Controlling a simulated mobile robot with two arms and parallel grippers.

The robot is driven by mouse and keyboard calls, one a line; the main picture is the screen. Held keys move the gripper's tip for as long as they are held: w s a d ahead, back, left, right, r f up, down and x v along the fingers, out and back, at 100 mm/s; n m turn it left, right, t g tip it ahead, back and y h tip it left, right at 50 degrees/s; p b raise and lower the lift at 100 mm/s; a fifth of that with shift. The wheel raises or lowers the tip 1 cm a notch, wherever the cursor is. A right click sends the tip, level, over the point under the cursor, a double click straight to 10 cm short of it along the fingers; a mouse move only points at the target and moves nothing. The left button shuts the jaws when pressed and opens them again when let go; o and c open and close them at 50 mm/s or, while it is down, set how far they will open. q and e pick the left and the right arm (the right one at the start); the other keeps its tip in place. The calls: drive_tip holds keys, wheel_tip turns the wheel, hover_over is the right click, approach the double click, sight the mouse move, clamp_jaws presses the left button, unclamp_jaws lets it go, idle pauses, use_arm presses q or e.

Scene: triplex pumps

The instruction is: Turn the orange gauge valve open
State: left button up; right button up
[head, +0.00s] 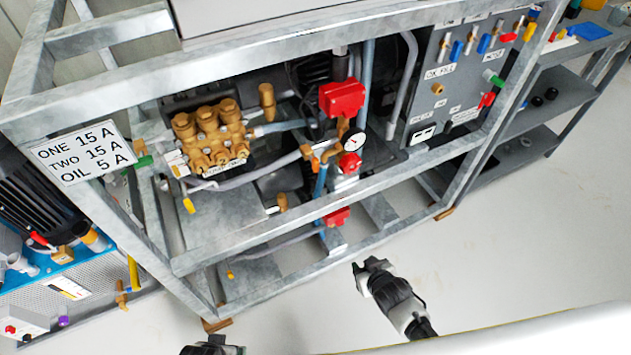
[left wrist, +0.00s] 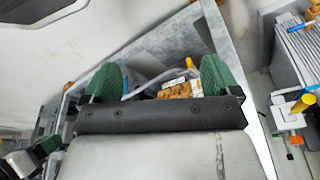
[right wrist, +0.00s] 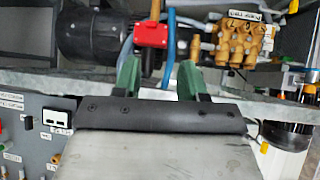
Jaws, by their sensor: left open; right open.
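The white-faced gauge (head: 356,141) sits at the middle of the pump frame in the head view, below a red box-shaped part (head: 342,98). Orange-brown fittings (head: 310,154) stand just left of the gauge; one appears to be the gauge valve, but its handle position is too small to tell. My right gripper (head: 368,266) is open and empty, in front of and below the frame, apart from the valve. In the right wrist view, its green fingers (right wrist: 160,78) point toward the frame. My left gripper (left wrist: 160,80) is open and empty; the head view shows only its top at the bottom edge.
A galvanized frame rail (head: 330,200) crosses in front of the gauge area. A brass pump (head: 212,135) is left of it, and a grey panel (head: 455,75) with coloured valves is right. A labelled sign (head: 83,152) hangs at left. Floor (head: 500,260) at right is clear.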

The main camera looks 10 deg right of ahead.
drive_tip(key=w+a+r+t+y+b, duration=0.1)
drive_tip(key=w+a+r+t+b, duration=0.25)
drive_tip(key=w+r, duration=0.35)
use_arm(q)
wheel_tip(320, 180, up, 15)
drive_tip(key=w+t+b, duration=0.2)
drive_tip(key=b, duration=0.5)
use_arm(e)
drive_tip(key=n+t+y, duration=0.1)
drive_tip(key=t+y, duration=0.2)
drive_tip(key=t, duration=0.1)
approach(317, 166)
drive_tip(key=b+x, duration=0.1)
drive_tip(key=x, duration=0.9)
drive_tip(key=shift+f+b, duration=0.15)
drive_tip(key=shift+b, duration=0.2)
use_arm(q)
drive_tip(key=w+d+r+t+h, duration=0.1)
drive_tip(key=w+d+r+t, duration=0.2)
drive_tip(key=w+t, duration=0.3)
drive_tip(key=shift+w+r+h, duration=0.3)
drive_tip(key=shift+w+h, duration=0.1)
drive_tip(key=shift+w, duration=0.25)
use_arm(e)
drive_tip(key=shift+w+a, duration=0.15)
drive_tip(key=shift+w, duration=0.3)
clamp_jaws()
